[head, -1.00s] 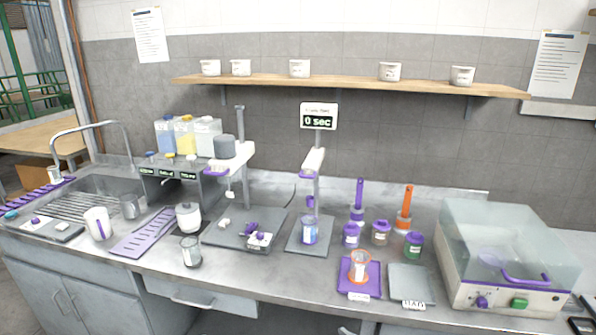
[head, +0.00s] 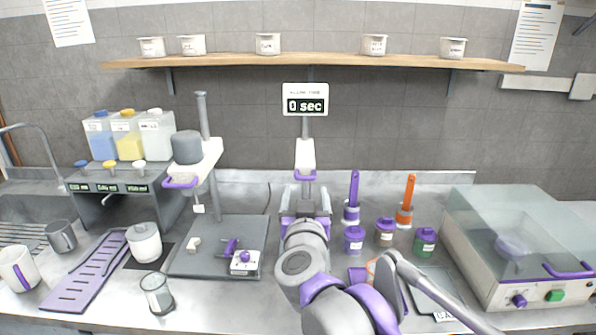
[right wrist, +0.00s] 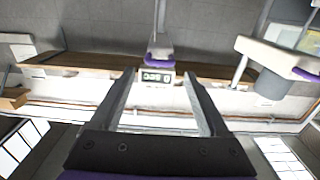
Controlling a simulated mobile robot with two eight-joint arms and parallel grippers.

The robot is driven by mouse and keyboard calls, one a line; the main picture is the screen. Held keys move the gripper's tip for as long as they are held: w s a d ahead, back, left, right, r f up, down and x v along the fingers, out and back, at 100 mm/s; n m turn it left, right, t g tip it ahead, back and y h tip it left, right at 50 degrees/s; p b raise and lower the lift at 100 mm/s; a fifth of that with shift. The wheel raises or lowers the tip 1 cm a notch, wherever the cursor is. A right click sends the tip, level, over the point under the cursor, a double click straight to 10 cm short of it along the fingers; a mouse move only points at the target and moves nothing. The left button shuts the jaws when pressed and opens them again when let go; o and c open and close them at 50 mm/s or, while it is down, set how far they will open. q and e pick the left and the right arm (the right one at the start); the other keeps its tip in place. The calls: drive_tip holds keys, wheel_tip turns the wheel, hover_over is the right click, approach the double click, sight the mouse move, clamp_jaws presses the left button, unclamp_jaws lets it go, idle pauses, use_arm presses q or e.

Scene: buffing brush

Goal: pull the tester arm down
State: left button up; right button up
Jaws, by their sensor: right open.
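The middle stand, under a display reading 0 sec (head: 305,100), carries a white arm (head: 305,155) with a purple handle (head: 305,175) at its front. My right gripper (head: 306,194) is open and empty just below and in front of this handle in the head view. In the right wrist view, which is upside down, the purple handle (right wrist: 160,66) appears between and beyond the open fingertips, with no visible grip on it. My right arm hides the base of this stand. My left gripper is not in view.
A taller stand to the left has a white arm (head: 207,160) with a grey weight (head: 187,147) and purple handle. Purple (head: 351,195) and orange (head: 406,200) handled tools and small jars stand right. A clear-lidded machine (head: 515,240) is far right. A shelf (head: 320,60) runs above.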

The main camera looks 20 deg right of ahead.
sight(306, 177)
drive_tip(key=x, duration=1)
drive_tip(key=shift+d, duration=0.15)
clamp_jaws()
